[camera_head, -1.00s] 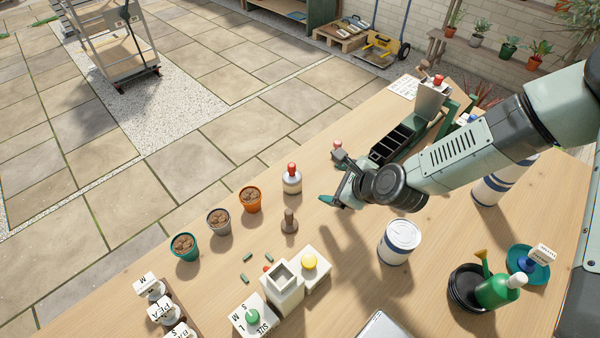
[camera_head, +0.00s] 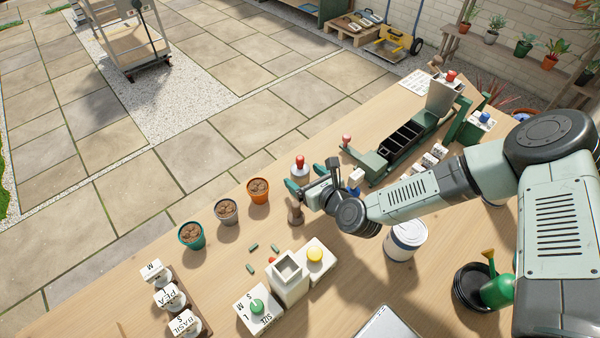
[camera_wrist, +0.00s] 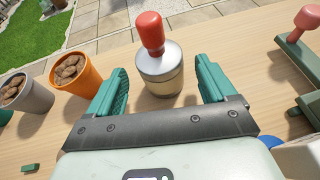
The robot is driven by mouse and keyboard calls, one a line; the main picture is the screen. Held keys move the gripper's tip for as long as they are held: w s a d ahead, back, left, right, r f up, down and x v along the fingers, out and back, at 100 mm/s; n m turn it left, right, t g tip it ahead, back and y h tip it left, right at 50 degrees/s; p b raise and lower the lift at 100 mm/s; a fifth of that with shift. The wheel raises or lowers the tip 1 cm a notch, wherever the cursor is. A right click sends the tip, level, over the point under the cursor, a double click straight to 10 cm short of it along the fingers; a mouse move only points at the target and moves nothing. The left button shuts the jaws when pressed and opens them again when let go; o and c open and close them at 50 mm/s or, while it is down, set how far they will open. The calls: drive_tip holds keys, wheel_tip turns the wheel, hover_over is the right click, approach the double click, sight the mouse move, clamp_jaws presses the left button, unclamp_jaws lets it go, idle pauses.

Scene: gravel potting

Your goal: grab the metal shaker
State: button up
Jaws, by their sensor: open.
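The metal shaker (camera_head: 300,167) stands upright on the wooden table, a silvery cylinder with a red knob on top. In the wrist view the shaker (camera_wrist: 158,72) is just ahead of my gripper, between the lines of the two teal fingers. My gripper (camera_wrist: 161,72) is open and empty, with clear gaps on both sides of the shaker. In the head view my gripper (camera_head: 308,180) is low at the near side of the shaker and hides its lower part.
Orange (camera_head: 258,192), grey (camera_head: 226,213) and teal (camera_head: 191,236) pots stand to the left. A green machine (camera_head: 400,145) with dark bins is to the right. A white can (camera_head: 407,240) stands under my arm.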

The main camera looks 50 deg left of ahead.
sight(297, 171)
drive_tip(key=x, duration=0.5)
drive_tip(key=shift+d+f, duration=0.1)
drive_tip(key=shift+f, duration=0.15)
drive_tip(key=shift+c, duration=0.5)
drive_tip(key=c, duration=1)
drive_tip(key=shift+r, duration=0.1)
